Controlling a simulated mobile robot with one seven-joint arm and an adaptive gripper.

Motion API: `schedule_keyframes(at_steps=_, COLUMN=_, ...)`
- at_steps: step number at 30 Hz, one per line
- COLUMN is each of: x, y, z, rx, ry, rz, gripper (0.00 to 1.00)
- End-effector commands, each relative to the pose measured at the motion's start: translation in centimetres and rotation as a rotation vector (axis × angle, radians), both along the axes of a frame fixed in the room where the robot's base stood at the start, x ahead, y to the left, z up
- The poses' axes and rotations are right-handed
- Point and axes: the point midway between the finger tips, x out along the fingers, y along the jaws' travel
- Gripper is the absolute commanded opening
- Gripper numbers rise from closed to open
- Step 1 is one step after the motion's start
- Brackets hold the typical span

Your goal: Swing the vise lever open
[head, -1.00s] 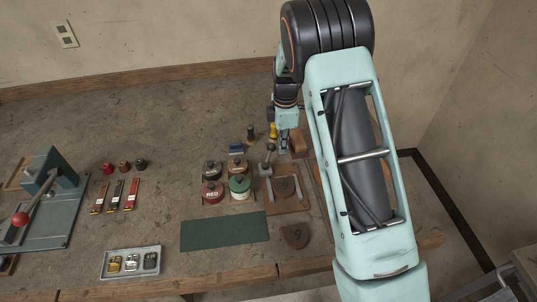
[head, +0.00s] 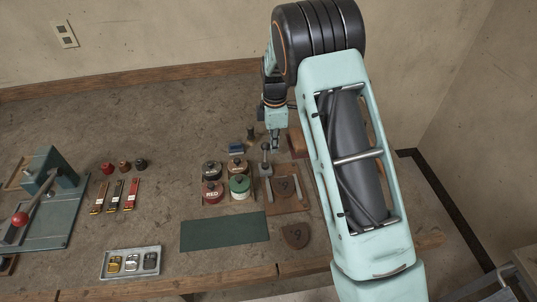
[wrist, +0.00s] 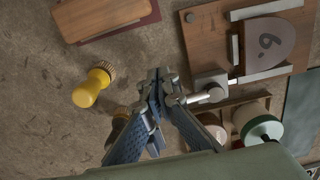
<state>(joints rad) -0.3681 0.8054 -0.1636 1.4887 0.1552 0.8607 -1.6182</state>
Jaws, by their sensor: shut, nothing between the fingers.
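The vise (head: 286,205) is a brown wooden board with metal jaws on either side of a leather sole marked 6 (head: 285,187). Its grey lever (head: 266,158) stands at the board's back left corner. My gripper (head: 275,147) is shut and empty, just behind and right of the lever's top in the head view. In the wrist view, my gripper's fingertips (wrist: 160,82) meet beside the lever (wrist: 200,97), very close to it. I cannot tell whether they touch. The vise board (wrist: 262,58) and the sole show there at upper right.
Several thread or dye pots, including a red one (head: 213,192) and a green one (head: 240,188), stand left of the vise. A yellow-handled brush (wrist: 91,88) lies near my fingers. A green mat (head: 225,231) and loose sole (head: 295,236) lie in front.

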Motion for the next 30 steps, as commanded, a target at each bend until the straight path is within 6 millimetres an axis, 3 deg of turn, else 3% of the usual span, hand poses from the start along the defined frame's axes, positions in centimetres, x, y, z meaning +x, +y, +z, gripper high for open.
schedule_keyframes(at_steps=16, x=-0.6, y=2.5, z=0.0, rx=0.001, ry=-0.001, rz=0.001, gripper=0.00)
schedule_keyframes(at_steps=30, x=-0.7, y=2.8, z=0.0, rx=0.000, ry=-0.001, rz=0.001, gripper=0.00)
